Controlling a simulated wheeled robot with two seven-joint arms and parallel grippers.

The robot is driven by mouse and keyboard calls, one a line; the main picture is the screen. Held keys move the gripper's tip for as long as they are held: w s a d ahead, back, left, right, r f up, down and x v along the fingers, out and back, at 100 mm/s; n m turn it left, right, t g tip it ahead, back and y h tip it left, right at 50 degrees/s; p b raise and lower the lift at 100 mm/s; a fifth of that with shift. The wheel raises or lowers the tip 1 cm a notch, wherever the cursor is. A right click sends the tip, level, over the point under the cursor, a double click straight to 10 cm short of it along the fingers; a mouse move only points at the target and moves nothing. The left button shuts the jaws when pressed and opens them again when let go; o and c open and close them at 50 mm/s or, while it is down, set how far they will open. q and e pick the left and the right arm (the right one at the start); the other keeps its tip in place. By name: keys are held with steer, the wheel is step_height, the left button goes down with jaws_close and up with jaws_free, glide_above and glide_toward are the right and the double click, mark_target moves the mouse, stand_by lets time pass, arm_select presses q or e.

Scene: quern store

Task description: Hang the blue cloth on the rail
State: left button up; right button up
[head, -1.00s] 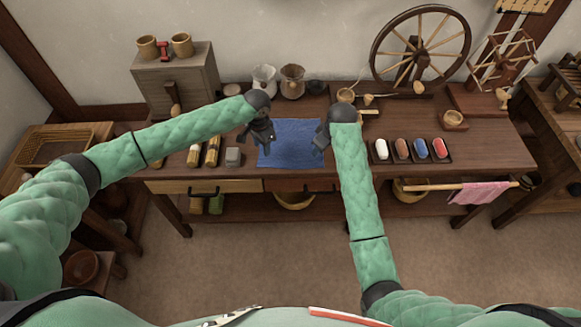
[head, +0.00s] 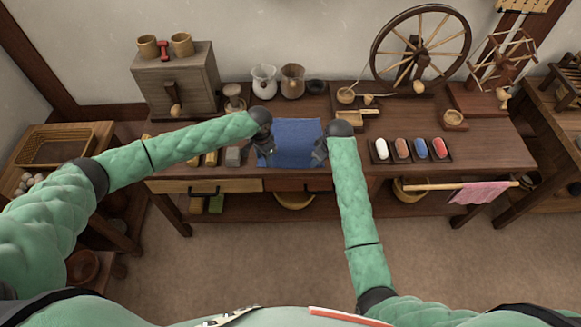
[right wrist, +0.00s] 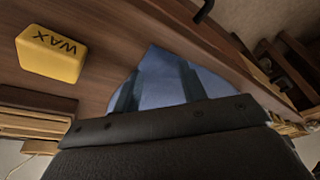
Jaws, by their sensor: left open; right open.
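The blue cloth (head: 292,138) lies spread flat on the dark table, reaching its front edge. My left gripper (head: 266,158) is open at the cloth's left side, near the front edge. My right gripper (head: 319,157) is open at the cloth's right side, also near the front. In the right wrist view the blue cloth (right wrist: 160,72) lies behind my two parted fingers; whether they touch it I cannot tell. The rail (head: 422,186) is a pale wooden rod along the table's front at the right, with a pink cloth (head: 484,192) hanging at its right end.
A tray of several coloured pieces (head: 412,150) stands right of my right forearm. A yellow wax block (right wrist: 50,54) shows in the right wrist view. Jars and a spinning wheel (head: 420,50) stand at the back.

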arm_select(q)
steer(key=shift+f, duration=0.15)
arm_select(e)
steer(key=shift+f, duration=0.15)
arm_select(q)
steer(key=shift+c, duration=0.5)
arm_select(e)
steer(key=shift+c, duration=0.5)
arm_select(q)
jaws_close()
arm_select(e)
jaws_close()
steer(key=shift+r, duration=0.2)
